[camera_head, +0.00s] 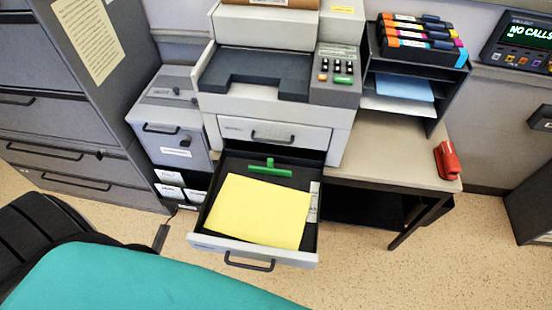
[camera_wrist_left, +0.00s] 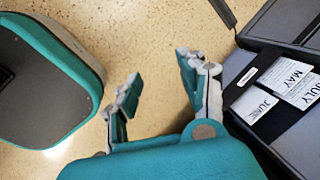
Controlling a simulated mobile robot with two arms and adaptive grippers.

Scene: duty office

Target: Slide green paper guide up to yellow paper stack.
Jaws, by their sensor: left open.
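The green paper guide (camera_head: 257,170) is a T-shaped piece in the back part of the pulled-out printer drawer (camera_head: 198,241). The yellow paper stack (camera_head: 258,210) lies in the front part of the same drawer, slightly skewed, with a dark gap between it and the guide. My left gripper (camera_wrist_left: 157,85) shows in the left wrist view, open and empty above the speckled floor, away from the drawer. Neither gripper shows in the head view.
The printer (camera_head: 272,103) stands on a beige table (camera_head: 385,155) with a red stapler (camera_head: 448,160) at its right. A grey cabinet (camera_head: 172,140) with cards below stands left of the drawer. File drawers (camera_head: 60,110) stand at far left. The floor before the drawer is partly clear.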

